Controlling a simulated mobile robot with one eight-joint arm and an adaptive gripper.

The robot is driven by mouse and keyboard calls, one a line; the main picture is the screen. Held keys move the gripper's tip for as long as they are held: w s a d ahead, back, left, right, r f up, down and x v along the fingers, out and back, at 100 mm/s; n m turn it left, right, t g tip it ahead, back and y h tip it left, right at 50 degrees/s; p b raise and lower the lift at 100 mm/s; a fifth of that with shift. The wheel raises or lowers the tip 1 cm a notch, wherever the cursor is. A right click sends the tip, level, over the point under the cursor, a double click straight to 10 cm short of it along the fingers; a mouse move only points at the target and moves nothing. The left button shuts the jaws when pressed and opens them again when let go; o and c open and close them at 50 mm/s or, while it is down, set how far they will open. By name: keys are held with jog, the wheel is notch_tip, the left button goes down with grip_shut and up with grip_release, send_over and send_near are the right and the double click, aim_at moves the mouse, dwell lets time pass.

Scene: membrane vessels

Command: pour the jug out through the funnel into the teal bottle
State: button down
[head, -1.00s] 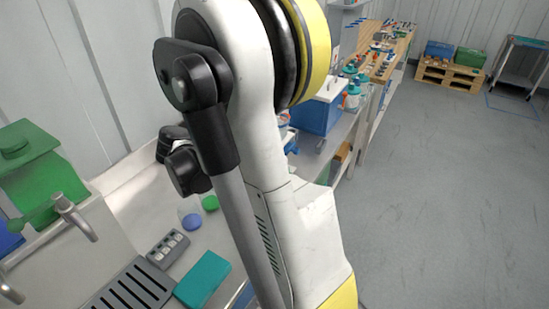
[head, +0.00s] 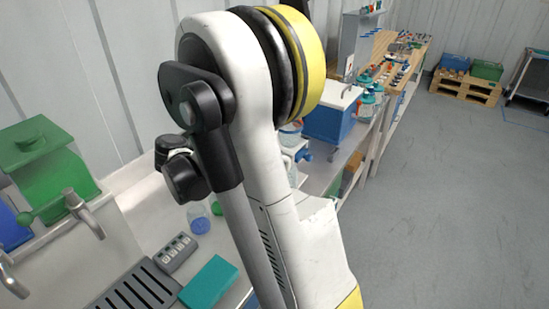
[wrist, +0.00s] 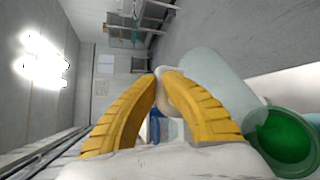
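In the wrist view my gripper's yellow fingers (wrist: 161,76) close together around a small pale part, which looks like the handle of the jug. The jug (wrist: 215,80) is a pale translucent vessel on the right of that view, with a round rim near the lower right corner and green (wrist: 285,135) showing inside it. In the head view my gripper and the jug are hidden. I cannot make out the funnel. Teal-tinted bottles (head: 367,104) stand on the far bench; I cannot tell whether the teal bottle is among them.
A green box (head: 45,165) stands at the left by metal taps (head: 84,212). A blue box (head: 330,118) stands farther along.

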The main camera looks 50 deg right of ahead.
jog(key=shift+w+a+r+g+h+b, duration=0.1)
jog(key=shift+w+a+g+h+b, duration=0.3)
jog(key=shift+b, duration=0.45)
jog(key=shift+w+a+r+h+b, duration=0.35)
jog(key=shift+w+h+b, duration=0.15)
jog(key=shift+b, duration=0.1)
jog(key=shift+s, duration=0.1)
